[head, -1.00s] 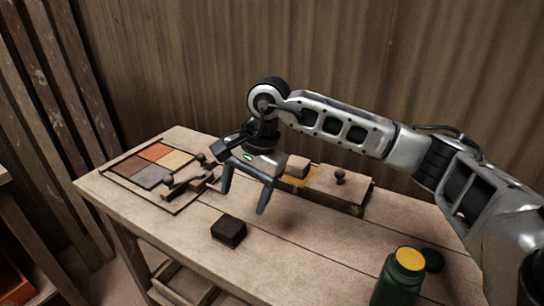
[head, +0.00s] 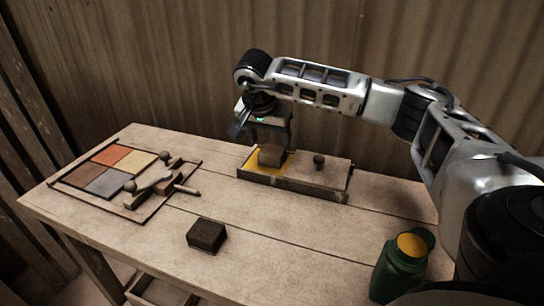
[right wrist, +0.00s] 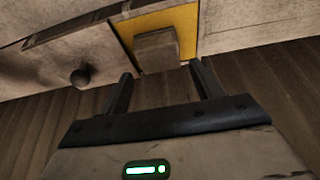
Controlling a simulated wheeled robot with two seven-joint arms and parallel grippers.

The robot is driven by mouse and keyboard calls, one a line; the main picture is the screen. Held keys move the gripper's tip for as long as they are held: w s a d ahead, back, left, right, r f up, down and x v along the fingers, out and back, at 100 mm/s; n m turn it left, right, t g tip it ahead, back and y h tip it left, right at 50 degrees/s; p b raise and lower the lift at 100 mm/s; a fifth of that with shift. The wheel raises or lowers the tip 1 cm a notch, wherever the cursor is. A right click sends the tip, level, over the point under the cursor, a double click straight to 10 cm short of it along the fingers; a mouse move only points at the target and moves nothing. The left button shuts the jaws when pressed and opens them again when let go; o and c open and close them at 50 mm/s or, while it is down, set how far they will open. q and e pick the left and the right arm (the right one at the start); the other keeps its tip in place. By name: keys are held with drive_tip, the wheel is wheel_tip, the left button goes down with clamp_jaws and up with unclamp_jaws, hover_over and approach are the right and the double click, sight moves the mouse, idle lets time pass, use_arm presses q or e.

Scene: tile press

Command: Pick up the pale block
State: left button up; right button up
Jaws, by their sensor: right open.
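The pale block (head: 271,155) sits on the yellow square (head: 284,164) at the left end of a low wooden tray (head: 300,184). In the right wrist view the block (right wrist: 157,50) is a small greyish-brown box on the yellow patch (right wrist: 186,22). My right gripper (head: 268,138) is at the block in the head view, its fingers partly hard to make out. In the right wrist view my right gripper (right wrist: 160,71) is open and empty, with the block just past the fingertips and roughly between them. My left gripper is not in view.
A knob (head: 319,161) stands on the tray, right of the block. A dark block (head: 207,234) lies on the table front. A board of coloured tiles (head: 122,160) with wooden tools is at left. A green jar (head: 398,268) stands front right. A wooden wall is behind.

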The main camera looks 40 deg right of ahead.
sight(272, 150)
drive_tip(key=shift+x, duration=2.7)
drive_tip(key=shift+a, duration=0.1)
drive_tip(key=c, duration=0.8)
drive_tip(key=shift+o, duration=0.2)
